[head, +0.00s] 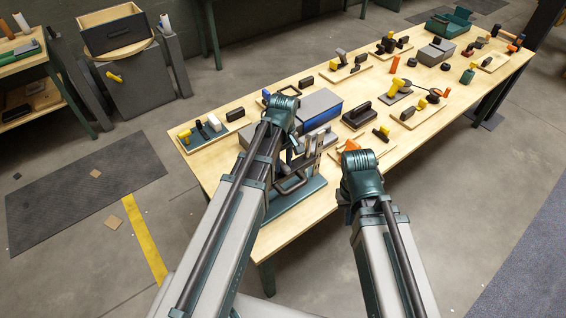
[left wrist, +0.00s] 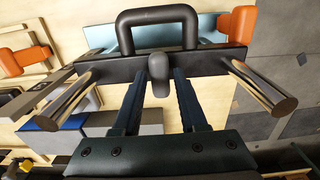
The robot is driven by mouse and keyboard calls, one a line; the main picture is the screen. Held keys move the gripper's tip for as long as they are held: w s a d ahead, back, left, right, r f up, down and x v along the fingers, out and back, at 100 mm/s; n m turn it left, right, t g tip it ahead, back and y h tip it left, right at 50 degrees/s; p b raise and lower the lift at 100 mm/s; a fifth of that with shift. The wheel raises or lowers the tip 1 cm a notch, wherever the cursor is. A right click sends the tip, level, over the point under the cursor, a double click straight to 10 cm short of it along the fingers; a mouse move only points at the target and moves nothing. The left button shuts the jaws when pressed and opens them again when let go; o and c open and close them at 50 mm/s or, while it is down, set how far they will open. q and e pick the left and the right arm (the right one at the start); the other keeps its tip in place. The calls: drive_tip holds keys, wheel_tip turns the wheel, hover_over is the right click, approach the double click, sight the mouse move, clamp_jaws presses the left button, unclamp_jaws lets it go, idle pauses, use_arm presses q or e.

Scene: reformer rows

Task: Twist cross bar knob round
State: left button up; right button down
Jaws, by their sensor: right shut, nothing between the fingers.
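The cross bar (left wrist: 222,62) is a dark bar with a metal rod at each end, seen in the left wrist view. A rounded grey knob (left wrist: 160,66) stands at its middle, and a black loop handle (left wrist: 157,18) rises behind it. My left gripper (left wrist: 160,78) is open, with one dark finger on each side of the knob; contact is unclear. In the head view my left gripper (head: 293,148) is at the fixture with the green base (head: 300,200), partly hiding it. My right gripper (head: 344,196) is shut and empty, right of the fixture, mostly hidden by its wrist.
The long wooden table (head: 225,175) carries several boards with handles and knobs. A grey and blue box (head: 320,108) stands behind the fixture, and a dark block with a handle (head: 357,115) is to its right. Orange pieces (left wrist: 241,22) are close behind the bar. The table's near edge is close.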

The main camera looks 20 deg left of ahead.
use_arm(q)
clamp_jaws()
drive_tip(key=shift+m, duration=0.3)
drive_tip(key=m, duration=0.3)
drive_tip(key=shift+m, duration=0.4)
drive_tip(key=m, duration=0.4)
drive_tip(key=shift+m, duration=0.3)
drive_tip(key=m, duration=0.8)
drive_tip(key=shift+m, duration=0.6)
